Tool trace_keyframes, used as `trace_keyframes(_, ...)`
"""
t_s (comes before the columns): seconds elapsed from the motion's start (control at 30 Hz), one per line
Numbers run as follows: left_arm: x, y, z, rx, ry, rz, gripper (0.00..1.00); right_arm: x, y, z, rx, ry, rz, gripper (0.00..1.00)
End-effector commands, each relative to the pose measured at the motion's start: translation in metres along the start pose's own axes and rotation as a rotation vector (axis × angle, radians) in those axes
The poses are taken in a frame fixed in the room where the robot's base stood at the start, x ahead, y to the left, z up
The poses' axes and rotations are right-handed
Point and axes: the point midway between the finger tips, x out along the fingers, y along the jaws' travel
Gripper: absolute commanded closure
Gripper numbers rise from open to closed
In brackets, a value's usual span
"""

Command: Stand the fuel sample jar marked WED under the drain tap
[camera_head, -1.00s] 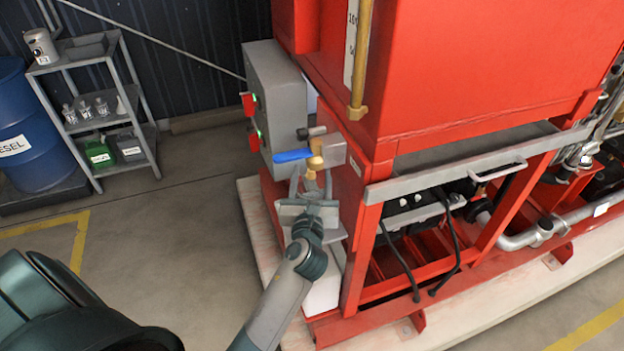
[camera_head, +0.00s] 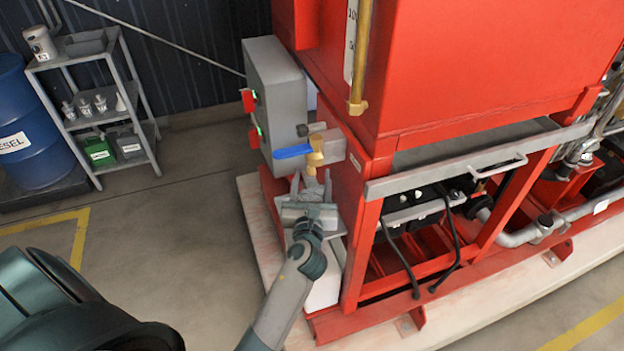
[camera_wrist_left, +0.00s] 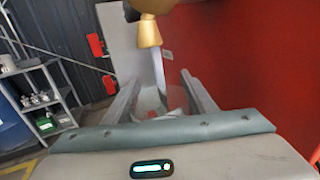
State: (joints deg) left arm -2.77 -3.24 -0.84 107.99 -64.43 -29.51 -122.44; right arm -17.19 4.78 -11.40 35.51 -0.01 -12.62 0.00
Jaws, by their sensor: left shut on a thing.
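The brass drain tap (camera_head: 315,157) with a blue lever (camera_head: 292,152) sticks out from the red frame; its spout also shows in the left wrist view (camera_wrist_left: 149,32). My left gripper (camera_head: 311,182) is just below the tap, fingers pointing up and away from the camera. It is shut on a clear glass jar (camera_wrist_left: 150,104), which is hard to make out between the fingers. The jar looks close under the spout; I cannot tell whether it rests on anything. Its marking cannot be read. My right gripper is not in view.
A grey control box (camera_head: 275,95) is behind the tap. Floor left of the skid is clear.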

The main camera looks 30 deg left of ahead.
Motion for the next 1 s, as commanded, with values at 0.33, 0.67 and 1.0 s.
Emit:
trace_keyframes(0.33, 0.000, 0.000, -0.002, -0.001, 0.000, 0.000, 0.41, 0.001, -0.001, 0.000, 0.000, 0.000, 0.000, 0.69)
trace_keyframes(0.67, 0.000, 0.000, -0.001, 0.000, 0.000, 0.000, 0.41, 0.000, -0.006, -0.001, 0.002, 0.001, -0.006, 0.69)
trace_keyframes(1.0, -0.030, 0.000, -0.002, -0.001, 0.002, 0.000, 0.41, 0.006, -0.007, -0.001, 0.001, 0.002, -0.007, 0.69)
